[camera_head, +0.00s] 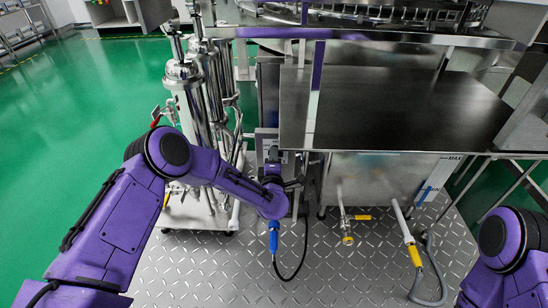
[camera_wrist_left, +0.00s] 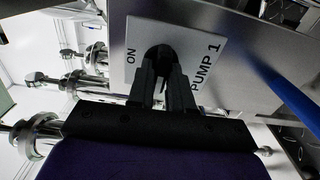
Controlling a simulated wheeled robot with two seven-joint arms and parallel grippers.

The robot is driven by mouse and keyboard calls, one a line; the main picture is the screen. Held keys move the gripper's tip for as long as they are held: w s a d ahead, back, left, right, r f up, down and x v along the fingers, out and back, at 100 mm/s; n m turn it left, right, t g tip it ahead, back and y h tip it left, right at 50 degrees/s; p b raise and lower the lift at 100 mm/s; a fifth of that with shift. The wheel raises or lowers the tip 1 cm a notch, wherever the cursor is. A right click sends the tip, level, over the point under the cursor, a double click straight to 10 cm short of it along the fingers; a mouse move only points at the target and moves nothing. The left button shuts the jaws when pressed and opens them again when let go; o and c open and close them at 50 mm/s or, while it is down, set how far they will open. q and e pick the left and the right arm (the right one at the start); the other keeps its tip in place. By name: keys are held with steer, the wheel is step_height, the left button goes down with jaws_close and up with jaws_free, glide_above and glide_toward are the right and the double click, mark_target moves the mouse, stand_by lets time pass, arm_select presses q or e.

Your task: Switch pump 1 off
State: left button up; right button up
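The pump 1 switch (camera_wrist_left: 161,56) is a dark round knob on a white plate (camera_wrist_left: 205,50) lettered "ON" and "PUMP 1" in the left wrist view. My left gripper (camera_wrist_left: 163,72) is right at the plate, its two black fingers close together on either side of the knob. The fingers appear shut on the knob and hide much of it, so its exact turn is hard to read. In the head view my left gripper (camera_head: 274,160) reaches the grey switch box (camera_head: 266,136) beside the machine. My right gripper is out of view; only part of my right arm shows at the lower right.
Steel filter cylinders (camera_head: 188,95) on a wheeled frame stand just left of the switch box. A steel tank (camera_head: 375,178) with a valve (camera_head: 347,238) and hose is to the right, under a wide dark tabletop (camera_head: 400,105). The tread-plate floor (camera_head: 200,270) in front is mostly clear.

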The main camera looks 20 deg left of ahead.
arm_select(q)
steer(key=shift+o, duration=1.2)
steer(key=p+v, duration=0.2)
steer(key=v, duration=0.8)
steer(key=shift+s+p, duration=0.25)
steer(key=shift+p, duration=0.15)
steer(key=shift+d, duration=0.1)
